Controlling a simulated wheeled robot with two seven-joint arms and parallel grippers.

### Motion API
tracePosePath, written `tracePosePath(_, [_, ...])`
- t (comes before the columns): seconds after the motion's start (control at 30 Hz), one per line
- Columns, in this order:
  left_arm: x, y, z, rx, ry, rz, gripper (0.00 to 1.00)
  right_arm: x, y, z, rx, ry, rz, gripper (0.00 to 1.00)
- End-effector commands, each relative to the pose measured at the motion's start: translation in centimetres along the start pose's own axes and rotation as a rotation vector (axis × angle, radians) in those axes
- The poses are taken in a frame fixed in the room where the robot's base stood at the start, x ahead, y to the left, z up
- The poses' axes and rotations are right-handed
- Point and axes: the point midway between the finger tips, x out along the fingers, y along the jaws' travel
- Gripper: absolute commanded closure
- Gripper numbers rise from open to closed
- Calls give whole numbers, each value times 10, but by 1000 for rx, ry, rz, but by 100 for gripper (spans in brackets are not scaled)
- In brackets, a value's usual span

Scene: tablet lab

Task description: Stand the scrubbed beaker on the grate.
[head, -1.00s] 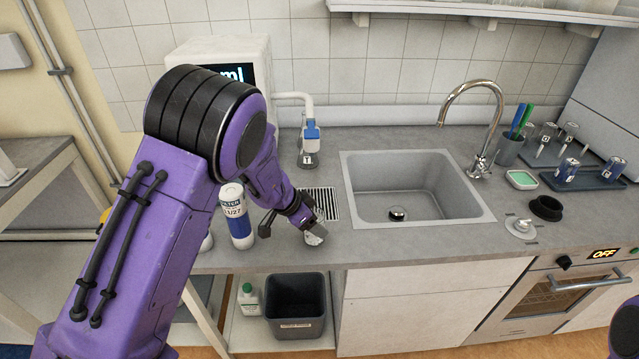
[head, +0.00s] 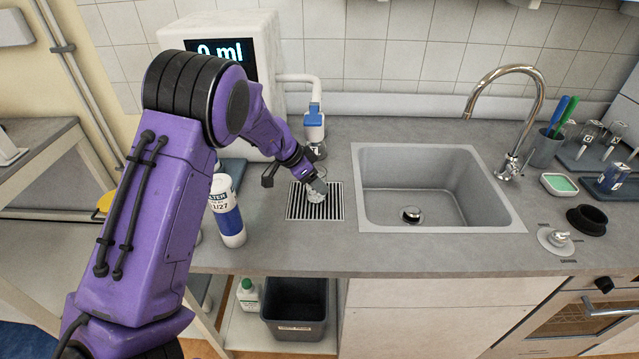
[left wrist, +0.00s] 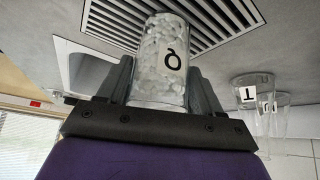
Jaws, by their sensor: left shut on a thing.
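My left gripper (head: 317,188) is shut on a small clear beaker (head: 315,197) at the grate. The beaker is over the grate's slats. I cannot tell whether its base touches them. My right gripper is out of view.
The sink (head: 440,225) is right of the grate, with a curved tap (head: 512,120). A white and blue filter bottle (head: 229,215) stands left of the grate. Behind is a dispenser (head: 265,40) reading 0 ml, with glassware under its spout (head: 314,125).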

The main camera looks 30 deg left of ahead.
Motion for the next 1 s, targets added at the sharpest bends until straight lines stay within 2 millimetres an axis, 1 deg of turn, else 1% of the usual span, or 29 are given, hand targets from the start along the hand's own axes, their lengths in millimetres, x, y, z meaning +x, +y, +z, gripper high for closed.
tracePosePath(0.33, [6, 3, 2, 1, -6, 5, 71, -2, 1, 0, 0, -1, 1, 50])
tracePosePath(0.37, [6, 3, 3, 1, -6, 5, 32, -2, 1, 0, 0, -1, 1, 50])
tracePosePath(0.4, [6, 2, 3, 1, -6, 4, 19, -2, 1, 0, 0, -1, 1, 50])
tracePosePath(0.43, [5, 2, 3, 1, -5, 4, 9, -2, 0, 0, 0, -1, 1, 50])
tracePosePath(0.77, [2, 1, 2, 0, -4, 2, 9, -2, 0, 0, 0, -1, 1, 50])
tracePosePath(0.87, [-12, 1, 1, 3, -5, -1, 9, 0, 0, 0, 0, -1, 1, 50])
tracePosePath(0.97, [-36, 1, 1, 3, -5, -2, 9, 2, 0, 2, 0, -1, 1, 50])
tracePosePath(1.0, [-48, 1, 1, 3, -5, -2, 9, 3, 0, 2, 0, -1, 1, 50])
